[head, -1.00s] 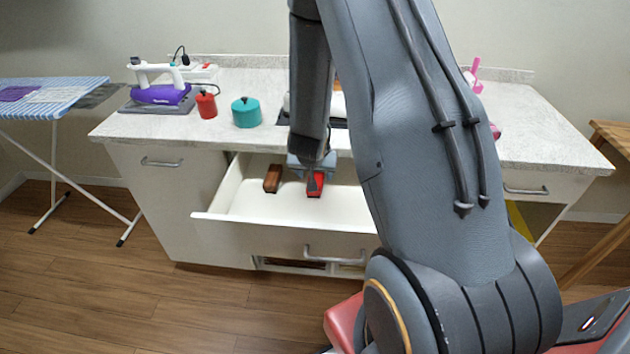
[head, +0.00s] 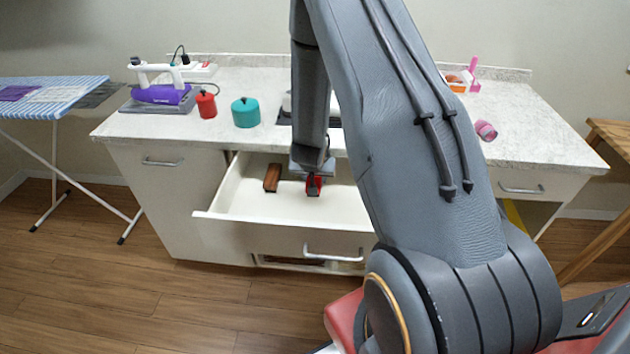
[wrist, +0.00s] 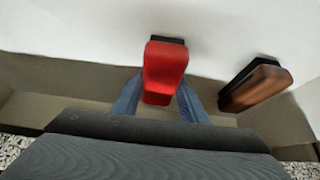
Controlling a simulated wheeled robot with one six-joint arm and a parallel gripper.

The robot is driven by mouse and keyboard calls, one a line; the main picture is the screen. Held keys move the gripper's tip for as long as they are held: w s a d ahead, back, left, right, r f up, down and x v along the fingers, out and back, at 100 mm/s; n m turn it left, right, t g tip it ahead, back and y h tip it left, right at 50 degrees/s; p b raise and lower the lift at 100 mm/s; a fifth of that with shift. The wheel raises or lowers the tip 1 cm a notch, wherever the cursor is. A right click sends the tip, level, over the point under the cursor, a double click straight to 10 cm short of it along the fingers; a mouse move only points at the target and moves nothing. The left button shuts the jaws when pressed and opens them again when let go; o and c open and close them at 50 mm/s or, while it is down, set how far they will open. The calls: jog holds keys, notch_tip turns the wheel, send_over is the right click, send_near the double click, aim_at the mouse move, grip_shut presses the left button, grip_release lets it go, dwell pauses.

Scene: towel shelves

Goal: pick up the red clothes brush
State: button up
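The red clothes brush (wrist: 163,70) has a red top and a dark underside. In the head view the brush (head: 319,186) is at the open drawer (head: 255,195), partly hidden by my gripper (head: 313,183). In the wrist view the two blue-grey fingers of my gripper (wrist: 160,92) stand one on each side of the brush, very close to its sides. The brush covers part of the space between the fingertips. I cannot tell whether they press on it.
A brown wooden brush (head: 272,178) lies in the drawer, left of the red one; it also shows in the wrist view (wrist: 262,85). The drawer's front wall and handle (head: 333,252) stick out. A red pot (head: 206,104) and a teal pot (head: 246,112) stand on the counter.

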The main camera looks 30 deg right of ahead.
jog(key=shift+c, duration=0.5)
jog(key=shift+r, duration=0.15)
jog(key=shift+r+b, duration=0.45)
jog(key=shift+r, duration=0.45)
jog(key=shift+s+d+r+b, duration=0.2)
jog(key=shift+s+r+b, duration=0.25)
jog(key=shift+r, duration=0.2)
jog(key=s+d+b, duration=0.1)
jog(key=s+d, duration=0.1)
jog(key=s, duration=0.3)
jog(key=s+d+b, duration=0.1)
jog(key=s+b, duration=0.1)
jog(key=s, duration=0.3)
jog(key=s+d+b, duration=0.1)
jog(key=s+d, duration=0.1)
jog(key=s, duration=0.4)
jog(key=shift+d, duration=0.3)
